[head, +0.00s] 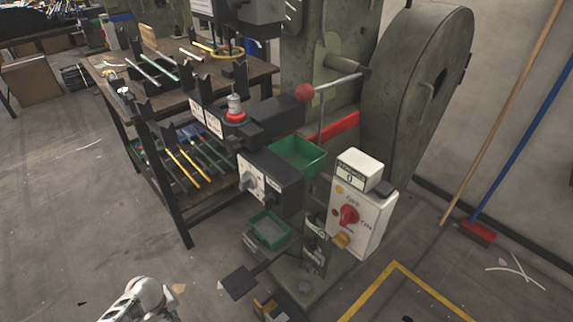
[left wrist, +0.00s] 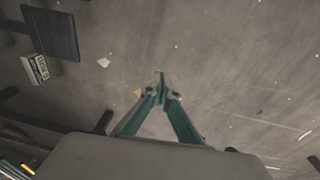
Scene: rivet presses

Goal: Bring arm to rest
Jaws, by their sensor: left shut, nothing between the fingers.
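My left gripper (left wrist: 160,92) shows in the left wrist view, its two teal fingers meeting at the tips with nothing between them. It is over bare grey floor and apart from any object. A pale piece of my own arm shows at the bottom left of the head view; no gripper fingers can be seen there. My right gripper is in neither view. The rivet press (head: 330,75) stands in the middle of the head view, with a red-knobbed lever (head: 305,92) and a green bin (head: 297,155).
A white control box (head: 362,215) with a red switch stands right of the press. A black plate (head: 238,283) is low in front; a dark plate (left wrist: 50,32) shows in the wrist view. A dark workbench (head: 185,240) is left. A broom (head: 478,232) leans right. Floor at lower left is mostly clear.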

